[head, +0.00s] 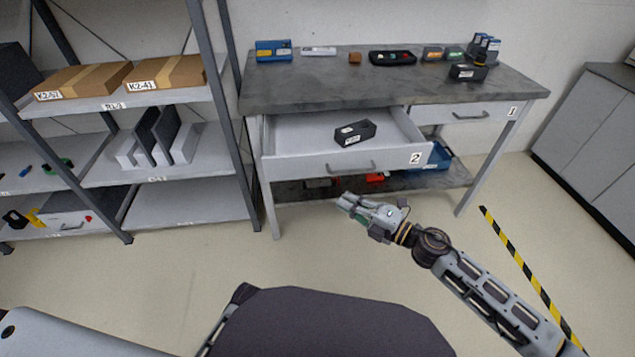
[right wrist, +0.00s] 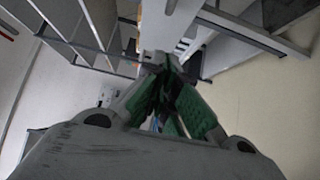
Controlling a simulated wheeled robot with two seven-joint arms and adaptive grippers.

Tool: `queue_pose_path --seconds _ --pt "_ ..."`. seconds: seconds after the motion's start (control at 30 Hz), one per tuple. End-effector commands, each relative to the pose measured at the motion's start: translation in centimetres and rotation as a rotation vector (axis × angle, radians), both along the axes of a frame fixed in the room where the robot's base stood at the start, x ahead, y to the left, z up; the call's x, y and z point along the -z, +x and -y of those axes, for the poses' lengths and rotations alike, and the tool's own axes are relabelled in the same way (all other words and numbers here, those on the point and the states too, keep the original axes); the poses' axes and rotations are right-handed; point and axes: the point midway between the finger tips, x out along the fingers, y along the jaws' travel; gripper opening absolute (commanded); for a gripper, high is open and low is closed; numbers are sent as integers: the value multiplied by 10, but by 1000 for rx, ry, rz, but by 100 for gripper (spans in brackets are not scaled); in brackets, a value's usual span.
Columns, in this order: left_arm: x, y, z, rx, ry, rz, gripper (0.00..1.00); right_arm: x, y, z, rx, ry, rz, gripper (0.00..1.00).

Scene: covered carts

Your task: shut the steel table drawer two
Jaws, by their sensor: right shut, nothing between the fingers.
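The steel table (head: 400,85) stands against the back wall. Its drawer two (head: 290,165), on the left and labelled 2, is pulled out, with a handle (head: 352,169) on its front. A dark box (head: 355,132) with a label lies inside it. Drawer one (head: 470,115), on the right and labelled 1, is shut. My right gripper (head: 345,203) is shut and empty, in front of and below the drawer front, apart from it in the head view. Its green-padded fingers (right wrist: 168,100) show together in the right wrist view. My left gripper is not in view.
A grey shelf rack (head: 165,180) with cardboard boxes (head: 165,73) stands to the left. Several small items lie on the tabletop; a blue bin (head: 438,156) and red things (head: 374,178) sit on the table's lower shelf. Striped tape (head: 515,260) marks the right floor. The floor before the table is clear.

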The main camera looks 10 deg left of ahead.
Motion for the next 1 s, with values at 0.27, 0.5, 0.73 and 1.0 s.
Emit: queue_pose_path --seconds 0.27,0.5,0.73,1.0 --pt "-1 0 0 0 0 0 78 -1 0 0 -2 0 3 0" --pt "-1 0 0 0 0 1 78 -1 1 -3 -1 0 2 0" --pt "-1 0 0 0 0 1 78 -2 7 -14 -2 0 4 0" --pt "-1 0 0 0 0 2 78 -1 18 -35 -1 0 4 0"
